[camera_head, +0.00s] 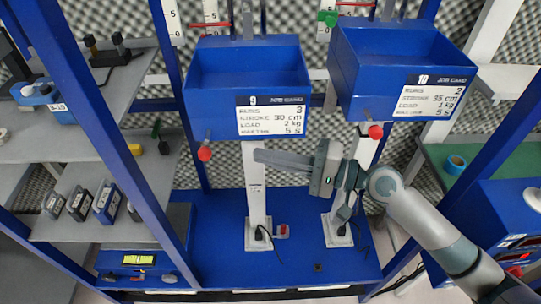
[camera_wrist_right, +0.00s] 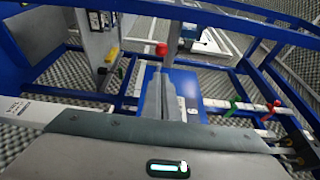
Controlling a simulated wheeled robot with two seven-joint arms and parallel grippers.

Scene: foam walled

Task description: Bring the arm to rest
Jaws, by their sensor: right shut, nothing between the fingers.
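My right arm (camera_head: 435,228) comes in from the lower right in the head view. Its gripper (camera_head: 262,156) points left, with its fingers together and nothing between them. The fingers lie in front of the white post below the left blue bin (camera_head: 248,64), as seen from the head. In the right wrist view the closed fingers (camera_wrist_right: 172,62) reach upward from the grey gripper body. I cannot tell from these views how far the fingers are from the post. My left gripper is not in view.
A second blue bin (camera_head: 385,62) hangs at the upper right, above my arm. Red knobs (camera_head: 205,153) stick out below both bins. Grey shelves (camera_head: 85,190) with small devices stand at left. A green shelf with a teal tape roll (camera_head: 456,163) is at right.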

